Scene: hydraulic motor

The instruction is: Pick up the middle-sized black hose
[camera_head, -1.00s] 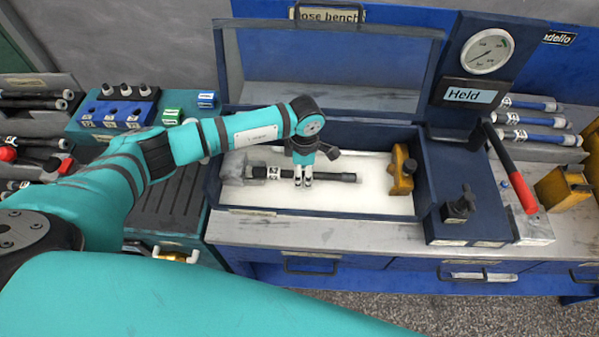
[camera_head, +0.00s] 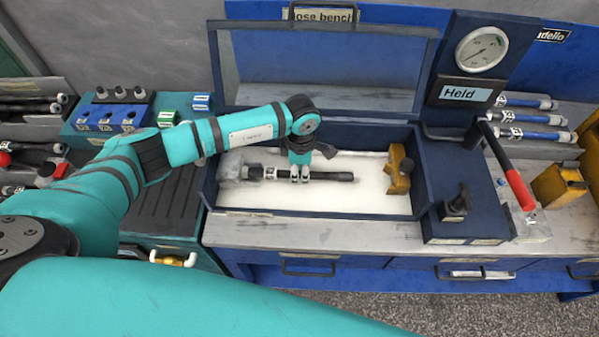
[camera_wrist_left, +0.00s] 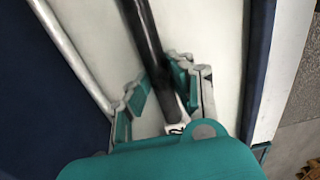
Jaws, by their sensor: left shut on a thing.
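The black hose (camera_head: 330,176) lies across the white floor of the blue hose bench box (camera_head: 320,210), with a white label near its left end. Its left end sits at a grey fitting (camera_head: 232,168). My left gripper (camera_head: 299,178) points down and is shut on the hose near its middle. In the left wrist view the hose (camera_wrist_left: 148,45) runs between the fingers of my left gripper (camera_wrist_left: 165,98). A white label shows low on the hose, partly hidden by the gripper body. My right gripper is not in view.
The box's clear lid (camera_head: 325,68) stands open behind. A yellow clamp block (camera_head: 399,172) is at the box's right end. A red-handled lever (camera_head: 515,180) and black knob (camera_head: 459,200) stand further right. Blue hoses (camera_head: 525,118) lie at the far right; more black hoses (camera_head: 30,108) lie far left.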

